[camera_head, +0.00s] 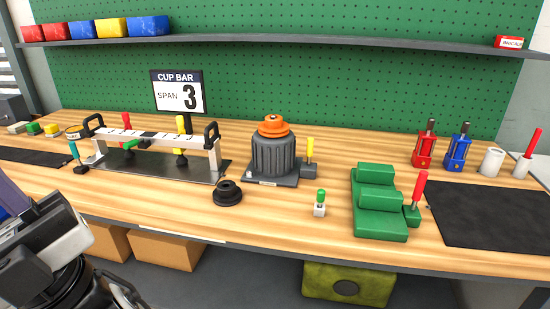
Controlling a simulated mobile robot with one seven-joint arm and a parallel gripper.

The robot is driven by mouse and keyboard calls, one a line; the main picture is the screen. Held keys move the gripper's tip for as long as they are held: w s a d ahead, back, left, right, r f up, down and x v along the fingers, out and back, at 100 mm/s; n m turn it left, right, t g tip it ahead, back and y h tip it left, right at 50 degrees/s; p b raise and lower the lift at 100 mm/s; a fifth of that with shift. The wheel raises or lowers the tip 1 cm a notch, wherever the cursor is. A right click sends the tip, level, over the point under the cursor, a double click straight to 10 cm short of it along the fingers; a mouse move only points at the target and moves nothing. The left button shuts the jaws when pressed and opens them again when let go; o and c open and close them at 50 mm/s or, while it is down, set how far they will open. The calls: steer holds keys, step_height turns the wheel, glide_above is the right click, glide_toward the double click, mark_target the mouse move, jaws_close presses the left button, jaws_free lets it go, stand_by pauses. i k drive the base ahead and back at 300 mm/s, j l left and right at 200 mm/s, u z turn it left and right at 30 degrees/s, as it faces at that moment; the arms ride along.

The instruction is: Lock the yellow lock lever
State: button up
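Two yellow-handled levers show in the head view. One yellow lever (310,149) stands upright on a grey block at the right side of a dark ribbed drum (274,157) with an orange top (274,126). The other yellow lever (180,124) stands behind the white cup bar (150,137), next to the "SPAN 3" sign, its lower part hidden by the bar. I cannot tell from the picture which is the lock lever. My arm's end (62,262) is at the lower left, well apart from both levers; its fingertips cannot be made out.
A black knob (227,192), a small green-handled piece (320,203) and a green stepped block (378,215) with a red lever (418,190) stand along the front. Red and blue clamps (456,152) stand at right. A dark mat (495,215) is bare. A shelf (300,39) runs above.

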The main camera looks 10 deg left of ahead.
mark_target(311, 140)
steer(key=i+j, duration=0.1)
steer(key=j, duration=0.25)
steer(key=i+j, duration=0.15)
steer(key=j, duration=0.25)
steer(key=i+j, duration=0.1)
steer(key=j, duration=0.25)
steer(key=i+j, duration=0.15)
steer(key=j, duration=0.2)
steer(key=z, duration=0.05)
